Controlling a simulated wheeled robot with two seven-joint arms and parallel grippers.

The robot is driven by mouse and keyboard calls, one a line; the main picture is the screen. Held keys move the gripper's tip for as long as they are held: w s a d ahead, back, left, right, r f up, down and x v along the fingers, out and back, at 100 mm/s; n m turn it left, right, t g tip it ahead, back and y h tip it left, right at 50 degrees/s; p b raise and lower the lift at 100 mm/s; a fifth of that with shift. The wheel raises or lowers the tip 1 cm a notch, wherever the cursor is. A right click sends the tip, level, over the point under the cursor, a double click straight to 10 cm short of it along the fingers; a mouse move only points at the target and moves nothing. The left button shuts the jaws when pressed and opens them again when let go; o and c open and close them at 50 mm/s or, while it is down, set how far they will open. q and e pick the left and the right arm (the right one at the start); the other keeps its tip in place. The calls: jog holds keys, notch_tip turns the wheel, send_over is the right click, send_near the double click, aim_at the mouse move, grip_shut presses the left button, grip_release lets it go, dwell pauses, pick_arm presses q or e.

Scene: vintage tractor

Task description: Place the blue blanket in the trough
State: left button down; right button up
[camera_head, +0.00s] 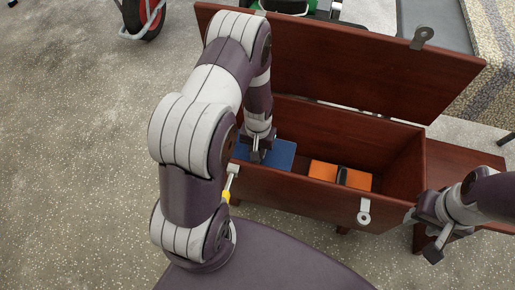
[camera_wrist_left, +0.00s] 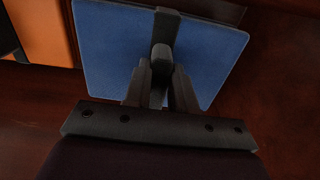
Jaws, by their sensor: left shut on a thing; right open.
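The blue blanket (camera_head: 281,155) looks like a flat blue panel at the left end of the open wooden trough (camera_head: 290,191). My left gripper (camera_head: 257,153) reaches down over that end and is shut on the blanket. In the left wrist view the blanket (camera_wrist_left: 105,50) lies flat beyond the closed fingers (camera_wrist_left: 160,75), with dark red wood around it. I cannot tell whether it touches the trough's floor. My left arm hides part of the trough's left end. My right gripper (camera_head: 436,232) is open and empty, to the right of the trough.
An orange object (camera_head: 323,171) with a dark band beside it lies inside the trough. The raised lid (camera_head: 350,65) stands behind. A wooden bench (camera_head: 460,165) is at the right. A red wheel (camera_head: 143,16) is at the top left. The speckled floor at left is clear.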

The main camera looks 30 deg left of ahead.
pick_arm(q)
jog(key=shift+s+f, duration=0.15)
jog(key=shift+f, duration=0.1)
jog(key=c, duration=0.9)
grip_release()
jog(key=shift+s+f, duration=0.1)
jog(key=shift+s, duration=0.05)
notch_tip(320, 180, up, 14)
jog(key=f+p, duration=0.1)
jog(key=p, duration=0.5)
jog(key=s+d+r+m, duration=0.1)
jog(key=s+d+r, duration=0.1)
jog(key=r, duration=0.2)
jog(key=s+d+r+m+t, duration=0.1)
jog(key=s+d+r, duration=0.1)
jog(key=r, duration=0.3)
jog(key=s+d+r, duration=0.2)
jog(key=s+r, duration=0.2)
jog(key=r, duration=0.1)
jog(key=shift+s+d+m, duration=0.1)
jog(key=shift+d+m, duration=0.3)
